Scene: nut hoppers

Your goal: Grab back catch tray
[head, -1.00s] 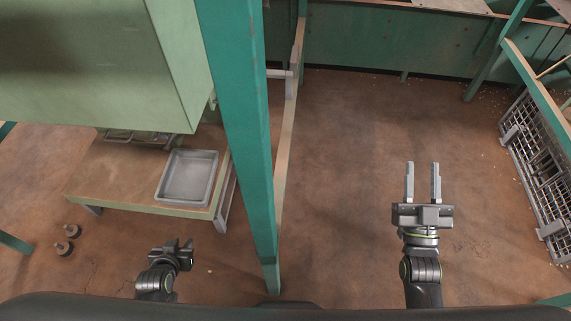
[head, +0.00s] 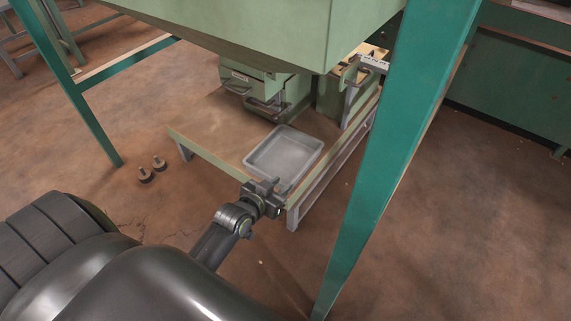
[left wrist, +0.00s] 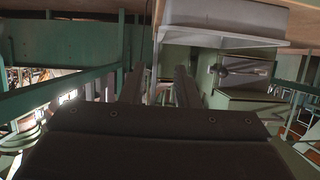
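A shallow grey metal catch tray (head: 284,153) lies near the front corner of a low wood-topped table (head: 205,129), under the green hopper. It looks empty. My left gripper (head: 266,186) is just in front of the tray's near side, low by the table edge, and appears apart from it. In the left wrist view, the two dark fingers of my left gripper (left wrist: 166,88) stand apart with nothing between them. A pale grey tray-like shape (left wrist: 222,38) shows above and right of them there. My right gripper is out of view.
The green hopper body (head: 250,35) hangs above the table's back. A teal post (head: 385,150) stands right of the table, another teal leg (head: 75,90) at left. Green fittings with a handle (head: 268,106) stand behind the tray. Two small knobbed objects (head: 152,170) lie on the floor.

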